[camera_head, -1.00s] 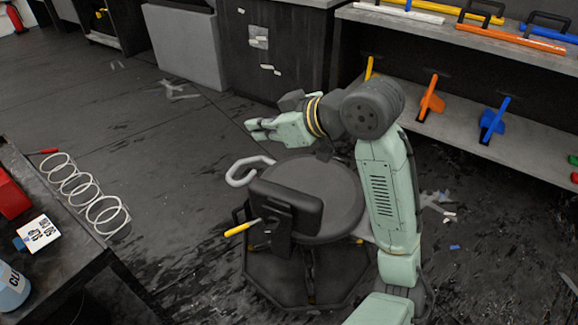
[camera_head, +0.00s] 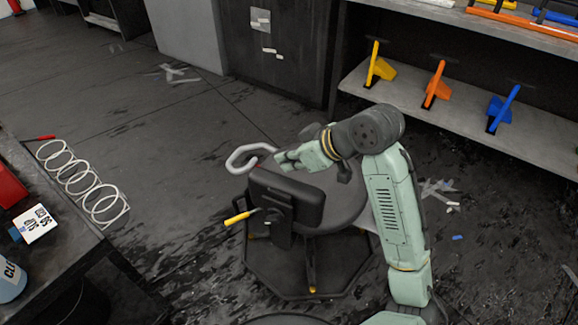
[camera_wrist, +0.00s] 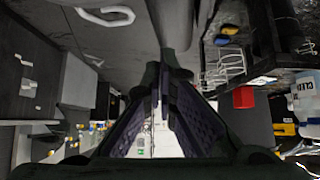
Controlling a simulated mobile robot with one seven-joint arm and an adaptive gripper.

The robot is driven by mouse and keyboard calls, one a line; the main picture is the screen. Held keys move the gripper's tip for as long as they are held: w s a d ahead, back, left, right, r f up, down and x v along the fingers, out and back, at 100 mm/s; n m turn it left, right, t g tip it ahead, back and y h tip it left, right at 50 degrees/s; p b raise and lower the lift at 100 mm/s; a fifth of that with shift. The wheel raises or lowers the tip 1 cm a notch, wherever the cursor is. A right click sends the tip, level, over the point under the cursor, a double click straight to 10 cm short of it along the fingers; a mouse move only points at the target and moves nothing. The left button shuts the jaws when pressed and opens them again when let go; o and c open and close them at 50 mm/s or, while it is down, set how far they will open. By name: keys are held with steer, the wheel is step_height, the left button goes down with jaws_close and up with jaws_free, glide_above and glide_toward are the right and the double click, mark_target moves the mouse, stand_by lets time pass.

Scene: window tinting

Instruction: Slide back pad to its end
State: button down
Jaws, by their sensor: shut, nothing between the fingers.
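The black back pad (camera_head: 290,200) stands upright on a bracket at the near side of the round stool seat (camera_head: 345,205). A yellow-tipped lever (camera_head: 237,219) sticks out to the left below it. My gripper (camera_head: 281,160) is shut and empty, just above and behind the pad's top edge; I cannot tell whether it touches the pad. In the wrist view my shut fingers (camera_wrist: 168,68) meet at the middle, close to a dark surface that I cannot identify with certainty.
A workbench with a white coil (camera_head: 80,180) stands at left. A shelf (camera_head: 440,105) with coloured tools runs along the back right. The floor between is open, with some scraps.

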mark_target(293, 181)
steer(key=shift+d+f, duration=0.1)
steer(key=shift+f, duration=1.25)
steer(key=shift+f, duration=0.1)
step_height(293, 181, down, 5)
steer(key=b, duration=0.4)
steer(key=shift+r, duration=0.2)
